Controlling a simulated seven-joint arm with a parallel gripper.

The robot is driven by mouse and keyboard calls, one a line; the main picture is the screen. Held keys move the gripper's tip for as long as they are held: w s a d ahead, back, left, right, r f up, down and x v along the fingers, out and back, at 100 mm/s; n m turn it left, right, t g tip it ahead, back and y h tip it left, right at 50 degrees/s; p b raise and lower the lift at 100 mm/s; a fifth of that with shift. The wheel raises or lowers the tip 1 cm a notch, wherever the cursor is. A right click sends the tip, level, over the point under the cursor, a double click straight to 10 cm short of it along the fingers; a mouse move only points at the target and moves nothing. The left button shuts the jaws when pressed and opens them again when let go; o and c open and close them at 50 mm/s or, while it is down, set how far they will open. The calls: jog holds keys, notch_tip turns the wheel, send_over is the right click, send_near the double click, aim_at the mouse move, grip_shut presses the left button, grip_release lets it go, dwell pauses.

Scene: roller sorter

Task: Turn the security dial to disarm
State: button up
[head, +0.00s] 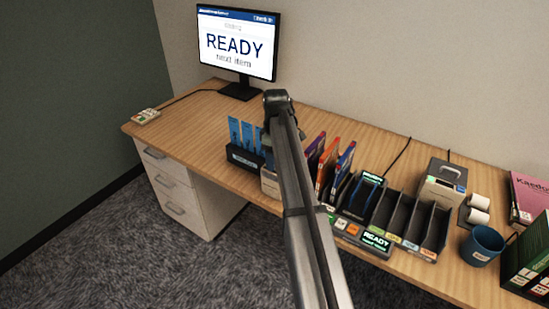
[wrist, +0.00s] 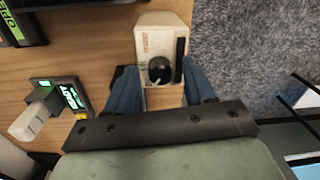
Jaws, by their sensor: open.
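The security dial (wrist: 159,71) is a round black knob on a cream-white box (wrist: 163,42) with small orange print and a black slot at its right side. In the wrist view my gripper (wrist: 160,76) is open, its two blue fingers apart on the left and right of the box's near part. The dial lies between and slightly beyond them; I cannot tell whether either finger touches the box. In the head view a pale box (head: 269,184) shows partly behind my arm at the desk's front edge. My gripper is hidden there.
Left of the dial box in the wrist view is a small device with a lit green screen (wrist: 72,97) and a white cylinder (wrist: 36,119). The desk (head: 190,125) also holds a monitor (head: 237,45), upright folders (head: 327,165), black slots (head: 405,220) and a blue cup (head: 482,246).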

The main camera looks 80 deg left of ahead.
grip_shut()
dwell(0.3)
jog(key=shift+m, duration=0.3)
jog(key=m, duration=0.4)
jog(key=shift+m, duration=0.3)
jog(key=m, duration=0.5)
jog(key=shift+d+m, duration=0.1)
jog(key=shift+m, duration=0.2)
jog(key=m, duration=0.5)
jog(key=shift+y, duration=0.3)
jog(key=m, duration=0.6)
